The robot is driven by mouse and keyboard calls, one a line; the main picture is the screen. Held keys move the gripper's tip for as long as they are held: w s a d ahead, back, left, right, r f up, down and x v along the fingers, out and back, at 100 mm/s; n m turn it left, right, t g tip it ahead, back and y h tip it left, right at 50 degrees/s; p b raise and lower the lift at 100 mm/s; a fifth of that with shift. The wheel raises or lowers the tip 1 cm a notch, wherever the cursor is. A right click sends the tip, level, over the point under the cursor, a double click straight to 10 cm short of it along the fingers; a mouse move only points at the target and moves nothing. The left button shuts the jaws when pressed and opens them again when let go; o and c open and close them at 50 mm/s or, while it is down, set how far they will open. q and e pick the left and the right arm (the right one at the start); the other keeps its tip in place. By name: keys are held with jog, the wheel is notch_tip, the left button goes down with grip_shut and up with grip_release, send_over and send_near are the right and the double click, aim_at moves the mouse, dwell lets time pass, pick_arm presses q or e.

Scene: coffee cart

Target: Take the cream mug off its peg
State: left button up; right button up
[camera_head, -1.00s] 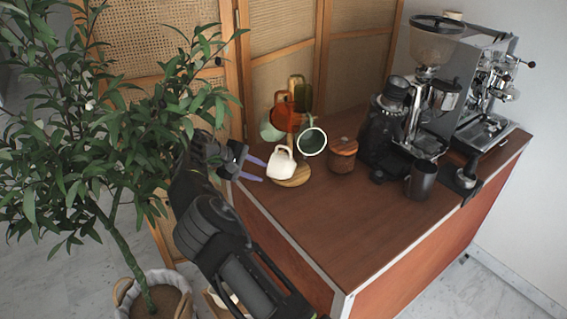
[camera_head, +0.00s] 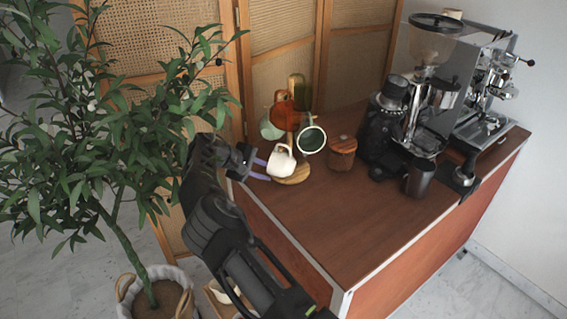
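The cream mug (camera_head: 281,162) hangs tilted at the front of a wooden mug tree with a round base (camera_head: 293,176), its handle towards the top. The peg under the mug is hidden.
A dark green mug (camera_head: 312,139), an orange-brown mug (camera_head: 285,117) and a pale green mug (camera_head: 270,128) hang close by on the tree. A wooden canister (camera_head: 342,154) stands to the right. A leafy plant (camera_head: 110,130) fills the left. The front counter (camera_head: 350,220) is clear.

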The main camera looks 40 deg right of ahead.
grip_shut()
jog(key=shift+r, duration=0.1)
dwell(1.0)
